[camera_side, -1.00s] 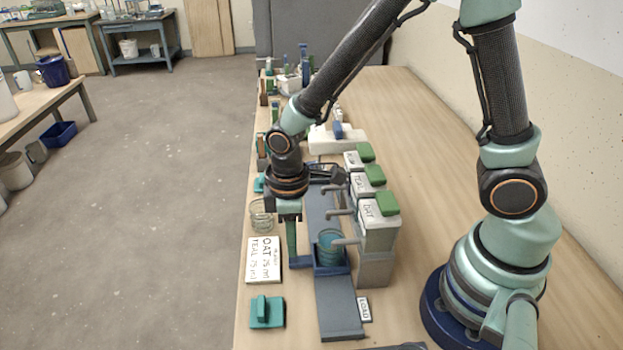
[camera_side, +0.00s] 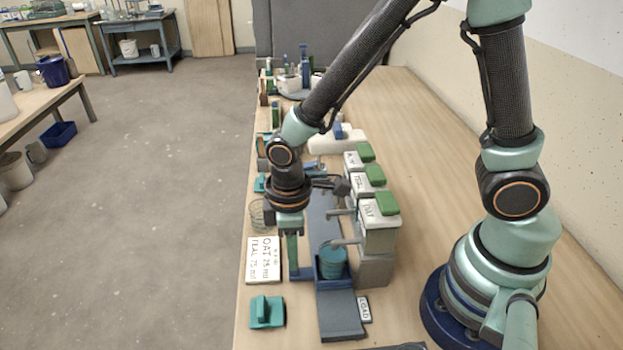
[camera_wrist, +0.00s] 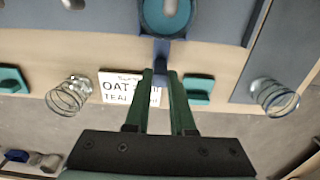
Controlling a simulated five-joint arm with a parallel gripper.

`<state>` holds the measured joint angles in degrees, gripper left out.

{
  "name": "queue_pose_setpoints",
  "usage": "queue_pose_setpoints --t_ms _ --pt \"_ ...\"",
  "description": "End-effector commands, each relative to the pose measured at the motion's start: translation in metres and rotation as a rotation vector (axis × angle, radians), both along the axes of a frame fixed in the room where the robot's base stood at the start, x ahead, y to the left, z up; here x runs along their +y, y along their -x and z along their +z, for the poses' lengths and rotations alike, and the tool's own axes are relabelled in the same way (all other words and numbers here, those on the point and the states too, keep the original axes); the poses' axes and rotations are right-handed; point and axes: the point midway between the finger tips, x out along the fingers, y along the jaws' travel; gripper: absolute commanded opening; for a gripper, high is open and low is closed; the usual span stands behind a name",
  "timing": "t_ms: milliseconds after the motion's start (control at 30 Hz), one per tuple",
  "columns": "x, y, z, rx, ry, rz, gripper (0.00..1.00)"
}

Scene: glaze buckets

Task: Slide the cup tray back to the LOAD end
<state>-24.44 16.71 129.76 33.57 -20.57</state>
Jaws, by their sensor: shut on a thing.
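The blue cup tray (camera_side: 333,284) sits on the dark grey track (camera_side: 340,318) in the side view, with a cup of teal glaze (camera_side: 333,264) standing in it. My gripper (camera_side: 293,268) points down at the left of the track, its green fingers shut on the tray's blue handle. In the wrist view my fingers (camera_wrist: 161,74) straddle the handle (camera_wrist: 162,52), and the teal cup (camera_wrist: 166,14) shows above it. The LOAD sign (camera_side: 364,310) lies beside the near end of the track. My wrist and arm hide part of the track behind.
Several dispensers with green lids (camera_side: 387,202) stand right of the track, one spout close to the cup. A recipe card (camera_side: 263,258), a teal block (camera_side: 267,312) and a clear glass (camera_side: 257,214) are at the left. The near end of the track is clear.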

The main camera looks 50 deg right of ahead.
Motion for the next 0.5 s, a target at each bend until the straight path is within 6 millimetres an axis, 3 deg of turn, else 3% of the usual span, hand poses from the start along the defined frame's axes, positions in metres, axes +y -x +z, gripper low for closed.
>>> queue_pose_setpoints --t_ms 500 --pt "0.025 0.022 0.001 -0.006 -0.003 0.004 0.0"
